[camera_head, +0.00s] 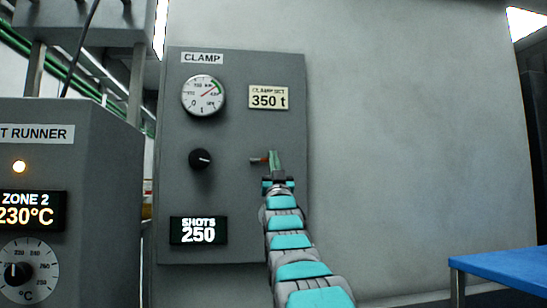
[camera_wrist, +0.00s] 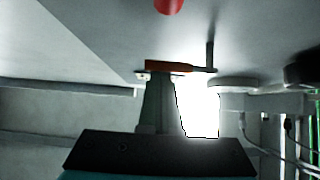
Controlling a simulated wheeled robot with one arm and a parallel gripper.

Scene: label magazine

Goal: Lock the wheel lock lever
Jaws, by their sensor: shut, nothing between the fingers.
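A small lever-like part (camera_head: 258,160) with a grey end and a red section sticks out on the grey clamp panel (camera_head: 235,220), right of the black knob. I cannot tell its exact lever position. My gripper (camera_head: 273,156) is at its right end, in front of the panel, and hides part of it. In the wrist view, an orange-red bar (camera_wrist: 170,66) lies across the tips of my gripper (camera_wrist: 165,78), with a thin grey rod (camera_wrist: 210,55) at its right end. The fingers are shut with nothing between them. Whether they touch the bar is unclear.
The panel carries a pressure gauge (camera_head: 203,96), a black knob (camera_head: 200,159), a 350 t plate (camera_head: 268,97) and a shots display (camera_head: 198,231). A hot runner cabinet (camera_head: 95,190) stands left. A blue table (camera_head: 505,268) is at lower right. A red round part (camera_wrist: 168,4) shows in the wrist view.

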